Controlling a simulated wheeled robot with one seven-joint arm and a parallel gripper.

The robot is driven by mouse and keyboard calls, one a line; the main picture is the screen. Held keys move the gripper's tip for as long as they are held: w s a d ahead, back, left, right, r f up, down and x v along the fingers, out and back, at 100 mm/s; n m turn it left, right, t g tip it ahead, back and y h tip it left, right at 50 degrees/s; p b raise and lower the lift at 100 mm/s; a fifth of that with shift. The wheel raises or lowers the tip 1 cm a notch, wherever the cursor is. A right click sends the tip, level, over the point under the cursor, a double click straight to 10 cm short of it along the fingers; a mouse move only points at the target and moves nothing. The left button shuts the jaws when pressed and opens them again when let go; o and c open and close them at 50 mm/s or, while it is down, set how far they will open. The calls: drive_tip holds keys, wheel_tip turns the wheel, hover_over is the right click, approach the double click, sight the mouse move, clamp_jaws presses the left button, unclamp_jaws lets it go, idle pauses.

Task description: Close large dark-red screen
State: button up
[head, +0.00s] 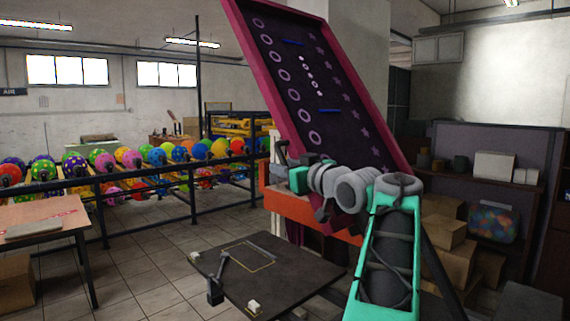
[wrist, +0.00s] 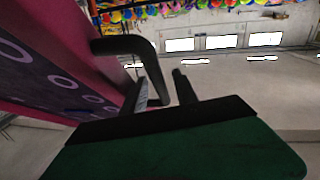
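The large dark-red screen (head: 318,85) stands raised and steeply tilted, with a magenta-red frame and a dark purple mesh bearing rings and stars. It also shows at the left of the wrist view (wrist: 50,85). My gripper (head: 284,161) is beside the lower left edge of its frame. In the wrist view, a black bent bar (wrist: 146,45), seemingly a handle, juts from the frame and reaches down between the fingers of my gripper (wrist: 162,88). The right finger stands apart from the bar, so the gripper looks open. Contact at the left finger cannot be told.
A dark flat platen (head: 270,285) with small fittings lies low in front. An orange-red beam (head: 300,212) runs below the screen. Shelves with boxes (head: 493,165) stand right. Floor is clear at left centre.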

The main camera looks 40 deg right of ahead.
drive_tip(key=shift+c, duration=0.3)
clamp_jaws()
idle(1.1)
